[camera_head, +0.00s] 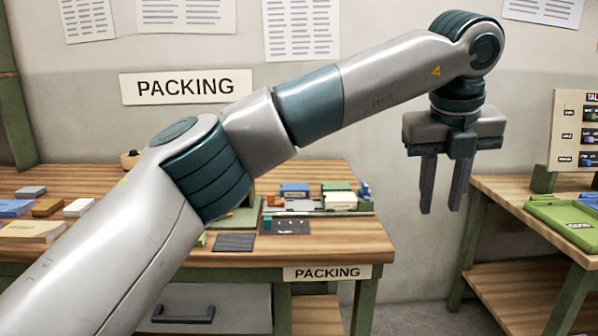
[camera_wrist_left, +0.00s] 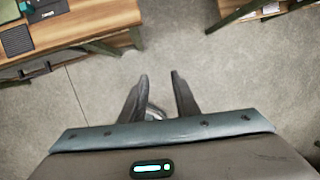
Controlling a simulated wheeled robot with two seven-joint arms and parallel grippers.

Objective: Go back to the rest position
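My left arm reaches in from the left across the head view. My left gripper (camera_head: 444,205) points down over the floor gap between the two tables. Its two fingers are apart with nothing visible between their tips. In the left wrist view the left gripper (camera_wrist_left: 160,78) also shows two separated fingers over bare grey floor. My right gripper is in neither view.
The packing table (camera_head: 330,242), with boxes and dark mats, stands behind my arm, which hides part of it. A second table (camera_head: 500,190) at the right bears a green tray (camera_head: 565,222) and an upright board (camera_head: 565,115). Floor between them is clear.

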